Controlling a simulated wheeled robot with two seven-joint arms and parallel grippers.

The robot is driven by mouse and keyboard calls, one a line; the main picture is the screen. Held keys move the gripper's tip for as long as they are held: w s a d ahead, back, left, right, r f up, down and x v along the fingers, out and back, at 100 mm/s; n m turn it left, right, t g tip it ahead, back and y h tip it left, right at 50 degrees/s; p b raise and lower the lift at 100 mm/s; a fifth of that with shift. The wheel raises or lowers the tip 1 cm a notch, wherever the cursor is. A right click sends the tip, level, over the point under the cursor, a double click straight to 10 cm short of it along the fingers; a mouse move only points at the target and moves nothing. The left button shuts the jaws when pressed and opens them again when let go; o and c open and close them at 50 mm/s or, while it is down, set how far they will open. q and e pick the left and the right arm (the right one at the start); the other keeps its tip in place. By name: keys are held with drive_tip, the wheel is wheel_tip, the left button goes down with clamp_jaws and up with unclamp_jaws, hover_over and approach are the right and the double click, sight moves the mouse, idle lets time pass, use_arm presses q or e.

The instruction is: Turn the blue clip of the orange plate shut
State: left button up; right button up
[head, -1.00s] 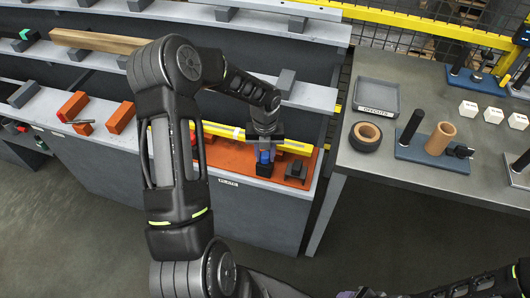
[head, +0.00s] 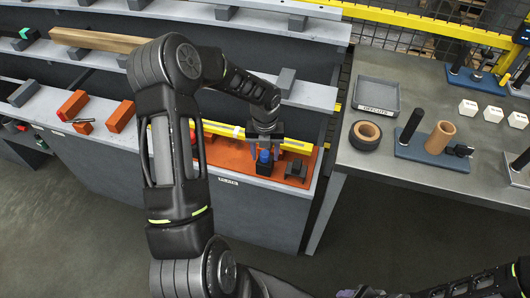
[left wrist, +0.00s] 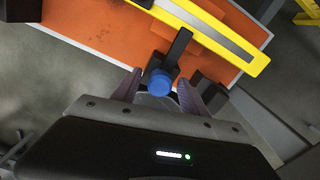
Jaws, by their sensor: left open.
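The orange plate (head: 230,152) lies on the front shelf, with a yellow-edged bar (head: 292,145) along its back. The blue clip (head: 264,156) stands on a dark block on the plate. In the left wrist view the clip's round blue knob (left wrist: 159,83) has a black arm reaching to the yellow bar; whether it touches is unclear. My left gripper (head: 266,151) is open, pointing down, its fingers either side of the blue knob with gaps. They also show in the left wrist view (left wrist: 159,77). My right gripper (head: 360,293) is cut off at the bottom edge.
A dark block (head: 296,172) stands on the plate just right of the clip. Orange blocks (head: 121,117) lie further left on the shelf. The grey table on the right holds a tray (head: 376,96), rings and a blue stand (head: 420,148).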

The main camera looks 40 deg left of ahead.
sight(265, 153)
use_arm(q)
wheel_tip(265, 153, up, 8)
drive_tip(key=shift+f+b, duration=0.1)
drive_tip(key=shift+b, duration=0.3)
idle(0.6)
